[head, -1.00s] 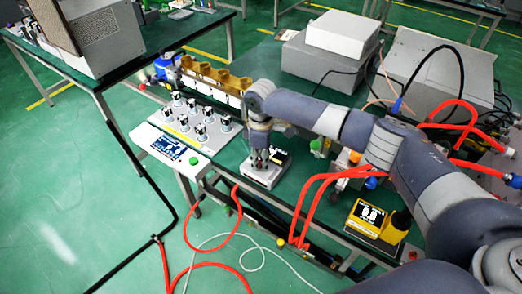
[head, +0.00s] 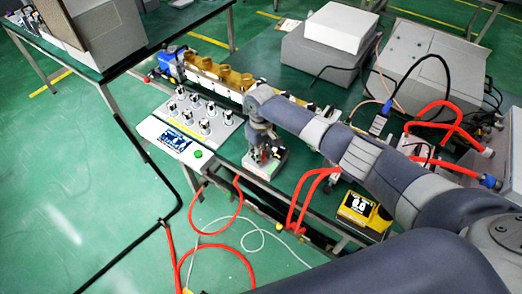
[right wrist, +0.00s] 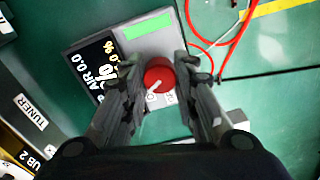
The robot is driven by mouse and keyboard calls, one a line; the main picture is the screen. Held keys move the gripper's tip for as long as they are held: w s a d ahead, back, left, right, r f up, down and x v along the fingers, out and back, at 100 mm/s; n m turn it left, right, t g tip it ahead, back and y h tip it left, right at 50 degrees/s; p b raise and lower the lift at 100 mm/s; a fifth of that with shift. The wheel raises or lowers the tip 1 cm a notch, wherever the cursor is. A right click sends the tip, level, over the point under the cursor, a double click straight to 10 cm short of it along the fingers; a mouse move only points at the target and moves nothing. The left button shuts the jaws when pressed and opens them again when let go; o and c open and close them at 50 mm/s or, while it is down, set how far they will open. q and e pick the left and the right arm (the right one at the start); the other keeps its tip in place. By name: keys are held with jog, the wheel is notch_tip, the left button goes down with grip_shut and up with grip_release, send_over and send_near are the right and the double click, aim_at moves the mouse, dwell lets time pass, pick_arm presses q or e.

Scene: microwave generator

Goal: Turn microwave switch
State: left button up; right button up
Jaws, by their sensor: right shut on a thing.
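A red round switch knob (right wrist: 160,86) with a white pointer line sits on a small grey box (right wrist: 85,45) in the right wrist view. The box has a green strip and a black label reading AIR. My right gripper (right wrist: 157,70) has one finger on each side of the knob and is shut on it. My left gripper is not in view.
A panel of several black-and-silver knobs (head: 203,117) and a controller with a blue screen (head: 173,139) stand left of the box. A yellow meter (head: 362,212) and red hoses (head: 300,205) are to its right. Grey cabinets (head: 422,75) fill the back right.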

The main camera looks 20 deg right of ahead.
dwell(0.3)
jog(key=o, duration=1)
jog(key=shift+o, duration=0.2)
jog(key=shift+r, duration=0.15)
notch_tip(320, 180, up, 12)
jog(key=shift+f, duration=0.2)
